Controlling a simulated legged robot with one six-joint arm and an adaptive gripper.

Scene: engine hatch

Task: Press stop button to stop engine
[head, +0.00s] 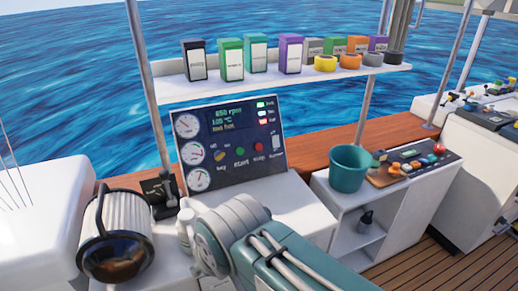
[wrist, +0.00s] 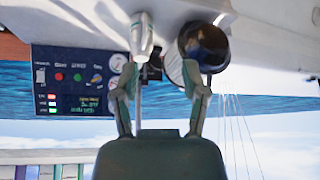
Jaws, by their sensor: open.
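The dark engine panel (head: 228,145) stands upright behind a white ledge. Its red stop button (head: 257,147) is right of the green start button (head: 239,152). The wrist view is upside down and shows the panel (wrist: 75,90) at left, with the red stop button (wrist: 59,77) visible. My gripper (wrist: 162,88) is open, with its fingers apart, and is to one side of the panel, not touching the button. In the head view my arm hides most of the gripper.
A large cylindrical filter (head: 122,228) stands at left, near a black lever (head: 163,190). A white shelf (head: 270,82) above the panel holds boxes and tape rolls. A teal bucket (head: 348,168) stands right of the panel. Air directly before the panel looks clear.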

